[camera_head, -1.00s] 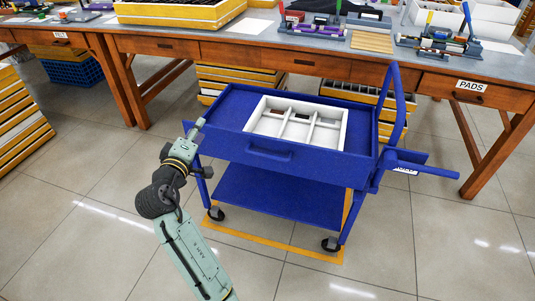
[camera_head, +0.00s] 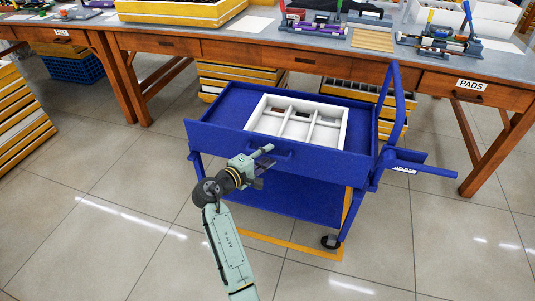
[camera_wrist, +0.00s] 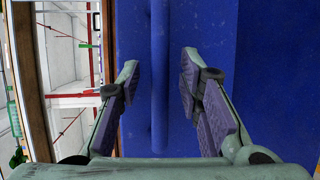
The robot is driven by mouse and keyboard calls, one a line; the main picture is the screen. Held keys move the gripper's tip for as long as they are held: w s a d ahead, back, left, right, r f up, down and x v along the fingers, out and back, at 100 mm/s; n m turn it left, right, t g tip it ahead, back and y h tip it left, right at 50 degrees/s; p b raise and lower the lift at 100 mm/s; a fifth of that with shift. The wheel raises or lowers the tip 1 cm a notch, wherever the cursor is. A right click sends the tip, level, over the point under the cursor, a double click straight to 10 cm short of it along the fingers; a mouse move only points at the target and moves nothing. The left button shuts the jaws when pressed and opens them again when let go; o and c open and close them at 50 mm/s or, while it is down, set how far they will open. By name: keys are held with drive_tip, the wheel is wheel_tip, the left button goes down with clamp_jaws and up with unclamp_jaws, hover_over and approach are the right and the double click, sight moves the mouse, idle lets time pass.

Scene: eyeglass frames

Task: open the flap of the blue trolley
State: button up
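The blue trolley (camera_head: 225,110) stands in front of the workbench. Its front flap (camera_head: 330,166) is upright and closed, with a bar handle on it. My gripper (camera_head: 268,158) is in front of the flap at the handle, which it partly hides in the head view. In the wrist view the handle (camera_wrist: 159,80) runs up the picture between the two fingers of my gripper (camera_wrist: 160,75). The fingers are apart, with a gap on each side of the handle, and hold nothing.
A white divided tray (camera_head: 255,118) sits in the trolley's top. A push handle (camera_head: 395,85) rises at the trolley's right, and a blue side bracket (camera_head: 425,168) sticks out there. The wooden workbench (camera_head: 230,50) is behind. The tiled floor (camera_head: 120,210) at left is clear.

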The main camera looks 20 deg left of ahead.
drive_tip(key=shift+w+d, duration=0.15)
drive_tip(key=shift+w, duration=0.25)
drive_tip(key=shift+c, duration=0.2)
clamp_jaws()
idle(0.5)
